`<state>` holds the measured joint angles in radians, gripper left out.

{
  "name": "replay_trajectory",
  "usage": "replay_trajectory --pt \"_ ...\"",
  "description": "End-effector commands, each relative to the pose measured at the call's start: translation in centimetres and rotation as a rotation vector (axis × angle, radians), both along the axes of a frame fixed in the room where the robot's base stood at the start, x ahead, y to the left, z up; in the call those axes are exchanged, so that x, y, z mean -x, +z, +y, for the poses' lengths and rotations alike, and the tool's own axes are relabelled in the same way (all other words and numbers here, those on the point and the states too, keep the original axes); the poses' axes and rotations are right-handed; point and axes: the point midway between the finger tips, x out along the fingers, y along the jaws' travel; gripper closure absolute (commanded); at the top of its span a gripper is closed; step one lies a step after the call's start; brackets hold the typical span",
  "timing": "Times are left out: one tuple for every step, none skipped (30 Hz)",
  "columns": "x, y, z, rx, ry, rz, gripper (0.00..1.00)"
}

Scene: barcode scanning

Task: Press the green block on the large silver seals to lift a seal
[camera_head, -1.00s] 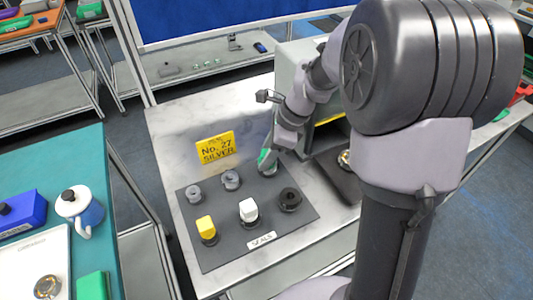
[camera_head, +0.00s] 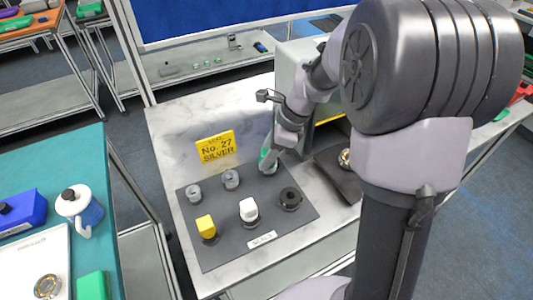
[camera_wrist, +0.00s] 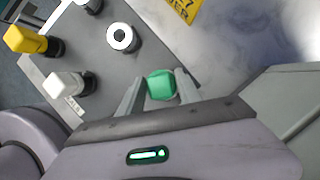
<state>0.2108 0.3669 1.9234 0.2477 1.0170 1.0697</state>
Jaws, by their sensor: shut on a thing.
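The green block (camera_head: 268,162) is at the back right of the dark seal mat (camera_head: 243,246). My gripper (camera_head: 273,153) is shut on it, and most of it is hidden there. In the wrist view the green block (camera_wrist: 161,86) sits between the two fingers of my gripper (camera_wrist: 160,92). Two grey-silver round seals (camera_head: 230,180) and (camera_head: 193,194) stand at the back left of the mat; one shows in the wrist view as a pale ring with a dark centre (camera_wrist: 122,37). I cannot tell what lies under the green block.
A yellow seal (camera_head: 206,228), a white seal (camera_head: 248,210) and a black seal (camera_head: 290,199) stand on the mat. A yellow "No. 27 SILVER" sign (camera_head: 216,147) stands behind it. A grey machine (camera_head: 295,65) and a dark pad (camera_head: 335,172) are to the right.

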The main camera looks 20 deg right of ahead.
Motion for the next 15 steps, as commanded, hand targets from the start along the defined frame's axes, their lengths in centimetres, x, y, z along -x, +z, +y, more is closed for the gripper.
replay_trajectory --pt "0.4 -0.6 0.0 -0.006 -0.002 0.017 1.00" --pt "0.4 -0.6 0.0 -0.006 -0.002 0.017 1.00" --pt "0.4 -0.6 0.0 -0.006 -0.002 0.017 1.00" --pt "0.4 -0.5 0.0 -0.006 -0.002 0.017 1.00" --pt "0.4 -0.4 0.1 -0.006 -0.002 0.017 1.00" --pt "0.4 -0.1 0.1 -0.006 -0.002 0.017 1.00" --pt "0.4 0.1 0.1 -0.006 -0.002 0.017 1.00" --pt "0.4 0.4 0.1 -0.006 -0.002 0.017 1.00" --pt "0.4 0.8 0.0 -0.006 -0.003 0.016 1.00" --pt "0.4 1.2 0.0 -0.005 -0.002 0.015 1.00" --pt "0.3 1.5 0.0 -0.005 -0.002 0.014 1.00" --pt "0.3 1.9 0.0 -0.004 -0.002 0.012 1.00" --pt "0.3 2.2 0.0 -0.004 -0.002 0.011 1.00" --pt "0.2 2.5 0.0 -0.003 -0.002 0.010 1.00" --pt "0.2 2.8 0.0 -0.003 -0.002 0.009 1.00"
